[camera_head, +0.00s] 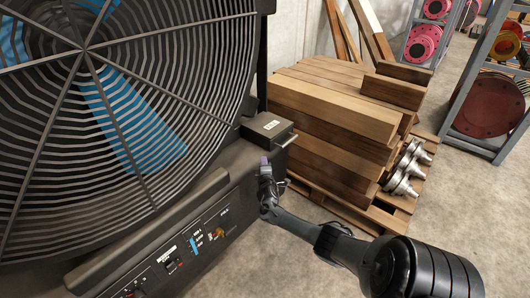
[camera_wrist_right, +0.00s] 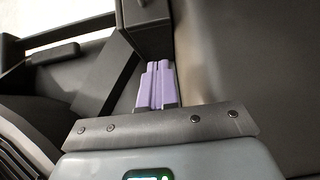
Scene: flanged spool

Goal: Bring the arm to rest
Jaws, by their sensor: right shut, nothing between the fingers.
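My right gripper (camera_head: 265,162) is beside the dark housing of the large fan machine (camera_head: 200,215), just below a small dark box (camera_head: 267,128) with a handle. Its lilac fingers also show in the right wrist view (camera_wrist_right: 157,86), pressed together with nothing between them. The fingertips point towards a dark box edge (camera_wrist_right: 143,28); whether they touch it I cannot tell. My right arm comes in from the lower right. My left gripper does not show in either view.
Stacked wooden beams (camera_head: 330,105) lie on a pallet behind my right arm, with several silver flanged parts (camera_head: 408,166) at its right end. A control panel (camera_head: 190,250) is on the machine's front. Racks (camera_head: 490,85) stand at the far right. Concrete floor (camera_head: 480,200) is clear on the right.

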